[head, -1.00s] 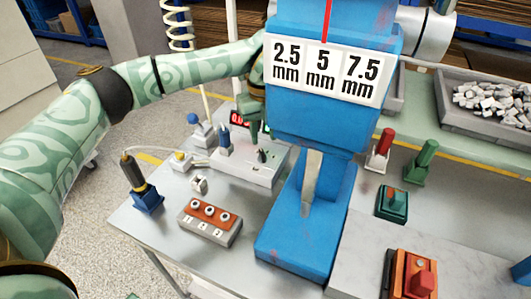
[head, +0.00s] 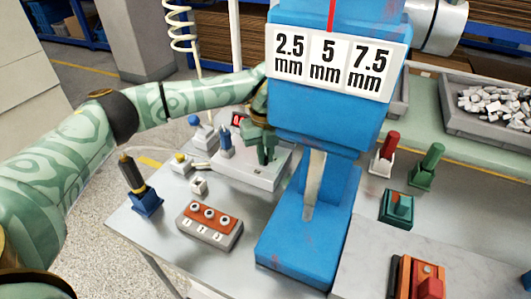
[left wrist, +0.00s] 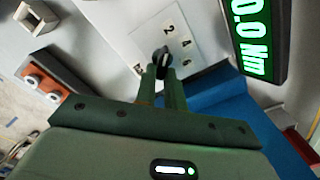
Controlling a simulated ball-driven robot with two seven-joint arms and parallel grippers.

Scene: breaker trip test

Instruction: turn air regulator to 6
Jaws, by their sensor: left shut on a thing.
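The air regulator knob (left wrist: 162,60) is small and black, on a pale plate (left wrist: 190,38) with numbers such as 2 and 4 around it in the left wrist view. My left gripper (left wrist: 163,78) is shut on the knob, its two green fingers on either side of it. In the head view my left gripper (head: 265,150) reaches down onto the top of a light grey box (head: 250,174), and the fingers hide the knob. I cannot read where the pointer stands. My right gripper is not in view.
A blue press (head: 310,225) stands close to the right of the grey box. A three-button box (head: 209,225) stands in front. A green display (left wrist: 257,38) reads 0.0 Nm.

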